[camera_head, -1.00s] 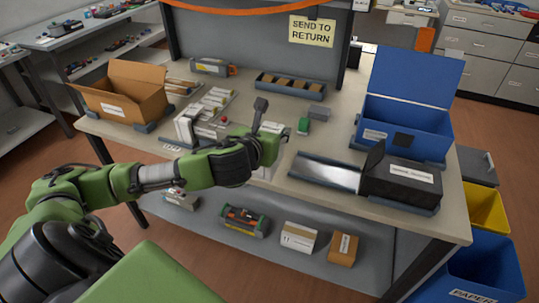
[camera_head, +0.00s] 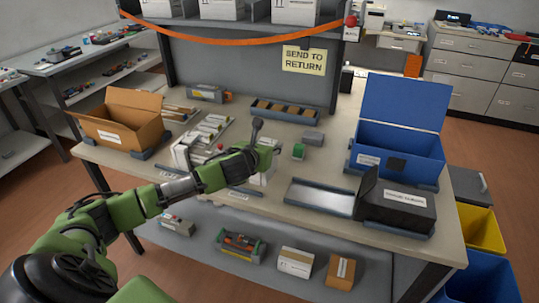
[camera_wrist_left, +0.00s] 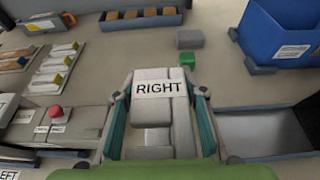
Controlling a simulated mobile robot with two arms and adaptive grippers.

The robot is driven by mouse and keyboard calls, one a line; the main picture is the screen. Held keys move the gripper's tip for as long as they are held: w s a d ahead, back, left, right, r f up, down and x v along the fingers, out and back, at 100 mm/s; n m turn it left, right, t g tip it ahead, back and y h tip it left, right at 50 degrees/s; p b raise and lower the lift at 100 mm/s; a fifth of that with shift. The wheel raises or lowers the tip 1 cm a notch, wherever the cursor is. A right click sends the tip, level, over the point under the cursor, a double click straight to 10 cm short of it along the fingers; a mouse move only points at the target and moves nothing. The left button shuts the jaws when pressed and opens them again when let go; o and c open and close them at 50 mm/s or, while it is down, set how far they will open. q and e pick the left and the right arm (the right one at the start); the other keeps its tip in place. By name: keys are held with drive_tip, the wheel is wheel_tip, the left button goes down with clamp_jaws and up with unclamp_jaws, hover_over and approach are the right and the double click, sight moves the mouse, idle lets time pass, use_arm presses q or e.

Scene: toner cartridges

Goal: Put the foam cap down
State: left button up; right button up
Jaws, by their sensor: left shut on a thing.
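The foam cap (camera_wrist_left: 150,108) is a pale grey-white block labelled RIGHT, centred in the left wrist view. My left gripper (camera_wrist_left: 160,98) is shut on it, with one teal-edged finger at each side. In the head view the left gripper (camera_head: 266,156) is over the middle of the workbench (camera_head: 285,212). A pale part of the cap (camera_head: 262,177) shows below it there, mostly hidden by the gripper. I cannot tell whether the cap touches anything beneath. My right gripper is not in view.
A green block (camera_head: 298,151) and grey block (camera_head: 313,138) lie just beyond. A metal tray (camera_head: 320,197) and black box (camera_head: 397,207) are to the right, with a blue bin (camera_head: 402,145) behind. An open carton (camera_head: 120,122) stands left. White pieces lie left of the gripper.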

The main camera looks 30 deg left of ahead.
use_arm(q)
drive_tip(key=shift+w+a+f, duration=0.15)
drive_tip(key=shift+w+f, duration=0.2)
drive_tip(key=shift+f, duration=0.6)
drive_tip(key=shift+w+a+f, duration=0.15)
drive_tip(key=shift+w+f, duration=0.15)
drive_tip(key=shift+f, duration=0.6)
drive_tip(key=shift+w+a+f, duration=0.15)
drive_tip(key=shift+w+f, duration=0.2)
drive_tip(key=shift+f, duration=0.6)
drive_tip(key=shift+f, duration=0.1)
drive_tip(key=o, duration=0.9)
wheel_tip(320, 180, up, 5)
hover_over(257, 180)
drive_tip(key=shift+w+a, duration=0.2)
drive_tip(key=shift+w, duration=0.15)
